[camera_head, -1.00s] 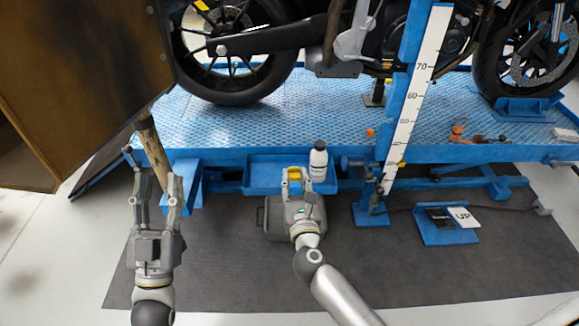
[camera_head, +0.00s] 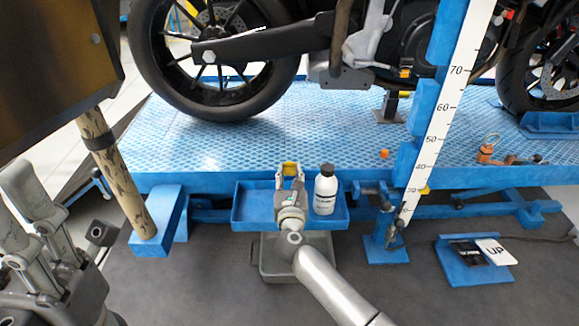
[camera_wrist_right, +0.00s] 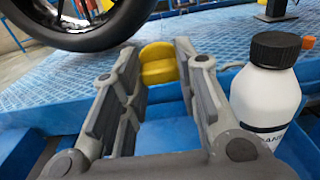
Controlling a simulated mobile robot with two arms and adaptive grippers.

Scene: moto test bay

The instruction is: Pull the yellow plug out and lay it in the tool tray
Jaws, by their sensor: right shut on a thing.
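The yellow plug (camera_head: 290,168) is between the fingertips of my right gripper (camera_head: 290,172), which is shut on it. In the right wrist view the plug (camera_wrist_right: 158,64) shows as a round, ridged yellow piece between the two fingers. The blue tool tray (camera_head: 240,208) hangs at the front edge of the lift. My right gripper reaches over the tray, with the plug at its back edge near the lift deck; whether it touches anything there I cannot tell. My left gripper (camera_head: 62,212) is open and empty at the lower left.
A white bottle with a black cap (camera_head: 326,188) stands in the tray, right of my right gripper. A grey case (camera_head: 280,262) sits on the floor below. A patterned post (camera_head: 118,185) is near my left gripper. A measuring post (camera_head: 428,130) stands right. The motorcycle wheel (camera_head: 215,60) is behind.

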